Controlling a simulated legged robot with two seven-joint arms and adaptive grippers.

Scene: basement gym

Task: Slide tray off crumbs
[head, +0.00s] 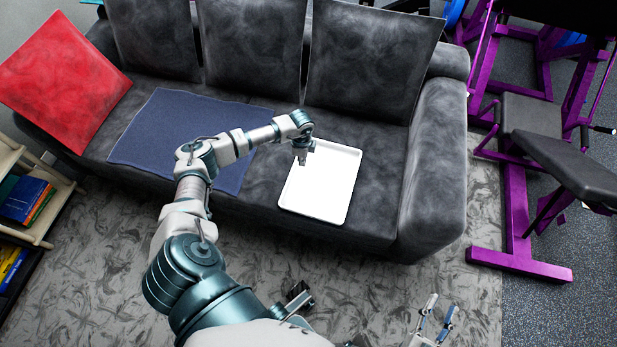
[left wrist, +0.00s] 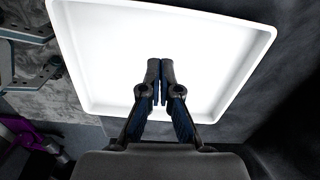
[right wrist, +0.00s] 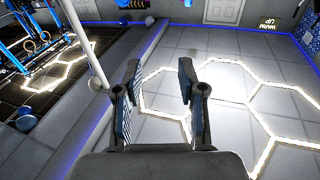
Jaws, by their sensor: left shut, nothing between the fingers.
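A white rectangular tray (head: 325,185) with a raised rim lies on the right seat of the dark grey sofa. It also fills much of the left wrist view (left wrist: 110,60). My left gripper (head: 301,160) is over the tray's upper left part in the head view. Its fingers (left wrist: 160,68) are shut and empty, with the tips over the tray floor; I cannot tell whether they touch it. My right gripper (head: 437,318) is low at the front right, away from the sofa. In the right wrist view its fingers (right wrist: 160,75) are apart and empty. No crumbs show.
A blue cloth (head: 170,125) lies on the sofa seat left of the tray. A red cushion (head: 62,82) rests at the sofa's left end. A bookshelf (head: 30,200) stands left and purple gym equipment (head: 515,215) right.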

